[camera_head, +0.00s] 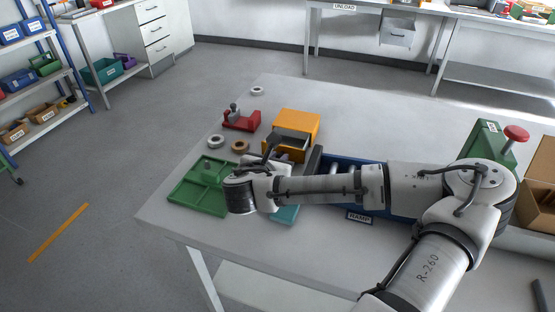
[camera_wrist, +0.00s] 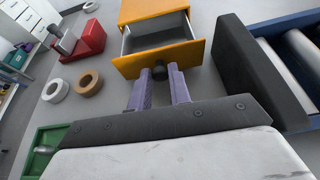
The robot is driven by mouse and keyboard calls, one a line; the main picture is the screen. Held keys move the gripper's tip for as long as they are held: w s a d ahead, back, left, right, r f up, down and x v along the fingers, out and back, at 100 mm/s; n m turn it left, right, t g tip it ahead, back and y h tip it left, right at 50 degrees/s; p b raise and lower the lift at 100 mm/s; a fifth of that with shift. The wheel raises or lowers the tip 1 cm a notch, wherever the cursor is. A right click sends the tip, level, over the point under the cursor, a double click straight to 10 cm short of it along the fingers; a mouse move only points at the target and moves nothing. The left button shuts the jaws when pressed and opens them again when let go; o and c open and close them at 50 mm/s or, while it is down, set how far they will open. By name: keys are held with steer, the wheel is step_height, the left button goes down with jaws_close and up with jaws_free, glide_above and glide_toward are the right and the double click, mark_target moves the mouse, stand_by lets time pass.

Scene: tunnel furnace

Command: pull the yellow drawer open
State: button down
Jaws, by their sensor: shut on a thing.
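The yellow drawer (camera_wrist: 150,60) is part of a small yellow cabinet (camera_head: 297,123) on the table. It stands partly open, and its grey inside shows in both views. Its dark round knob (camera_wrist: 159,72) is at the middle of the yellow front. My gripper (camera_wrist: 160,75) has its two purple fingers shut on the knob, one on each side. In the head view my wrist and arm hide the fingers and much of the drawer front.
A green tray (camera_head: 187,197) lies left of my gripper. A red block (camera_head: 242,125) and several rings (camera_wrist: 90,82) are near the cabinet's left. A blue-sided roller ramp (camera_wrist: 270,26) with a dark end plate (camera_wrist: 244,75) stands close on the right. Clear tabletop lies behind the cabinet.

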steer(key=c, duration=1.3)
jaws_free()
steer(key=v, duration=0.8)
steer(key=shift+s+a+r+b, duration=0.1)
steer(key=shift+s+r+b, duration=0.2)
steer(key=shift+r+p, duration=0.25)
steer(key=shift+p, duration=0.7)
steer(key=p+v, duration=0.2)
steer(key=p, duration=0.5)
steer(key=p+v, duration=0.1)
steer(key=p, duration=0.1)
steer(key=p+v, duration=0.1)
steer(key=p, duration=0.1)
steer(key=shift+s+a+f, duration=0.1)
steer(key=shift+s+f, duration=0.05)
steer(key=shift+s, duration=0.35)
